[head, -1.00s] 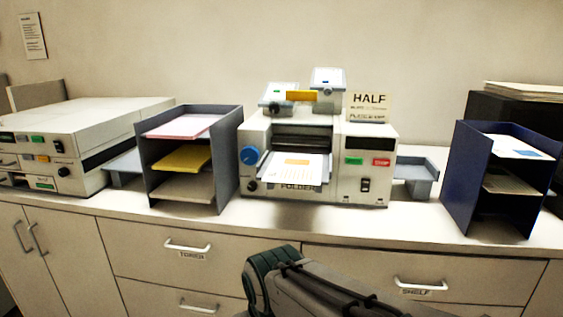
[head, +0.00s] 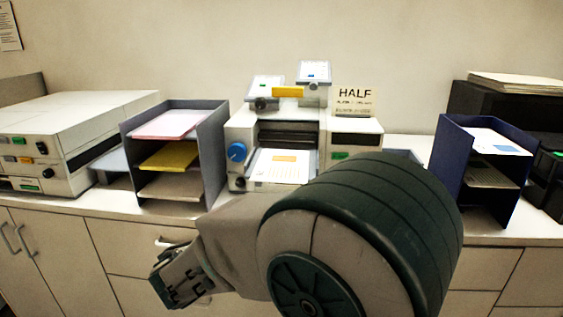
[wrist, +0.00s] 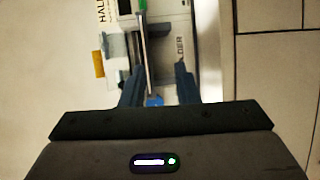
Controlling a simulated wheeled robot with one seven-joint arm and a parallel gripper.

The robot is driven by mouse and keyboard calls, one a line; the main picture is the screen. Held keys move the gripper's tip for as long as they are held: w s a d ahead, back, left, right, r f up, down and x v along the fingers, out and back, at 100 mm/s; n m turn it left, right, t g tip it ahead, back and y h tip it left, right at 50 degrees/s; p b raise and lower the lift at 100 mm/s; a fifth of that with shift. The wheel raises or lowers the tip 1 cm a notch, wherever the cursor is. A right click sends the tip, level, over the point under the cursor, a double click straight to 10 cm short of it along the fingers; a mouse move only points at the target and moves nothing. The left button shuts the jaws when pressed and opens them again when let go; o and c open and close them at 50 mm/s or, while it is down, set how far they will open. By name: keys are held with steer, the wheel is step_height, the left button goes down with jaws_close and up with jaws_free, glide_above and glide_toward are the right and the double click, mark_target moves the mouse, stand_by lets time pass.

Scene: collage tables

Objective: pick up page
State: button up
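A white page (head: 278,167) with an orange patch lies on the front tray of the folder machine (head: 237,177), partly covered by my arm in the head view. In the wrist view, the folder machine (wrist: 166,30) appears turned sideways. My gripper (wrist: 160,72) points at the machine's front with its two fingers apart. A thin pale edge (wrist: 148,62) shows between them, close to the left finger; I cannot tell whether it is page or tray. I see nothing clearly gripped.
Left of the machine, a grey rack (head: 213,160) holds pink (head: 170,124), yellow (head: 168,156) and beige sheets. A blue rack (head: 449,168) on the right holds a white and blue sheet (head: 495,141). A HALF sign (head: 355,101) stands on the machine. Drawers lie below.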

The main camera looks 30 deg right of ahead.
steer(key=w+d+r+t+p, duration=0.1)
steer(key=w+d+p, duration=0.1)
steer(key=w+d, duration=0.7)
steer(key=shift+w+r+n+t, duration=0.3)
steer(key=shift+w+n, duration=0.1)
steer(key=shift+w, duration=0.2)
jaws_close()
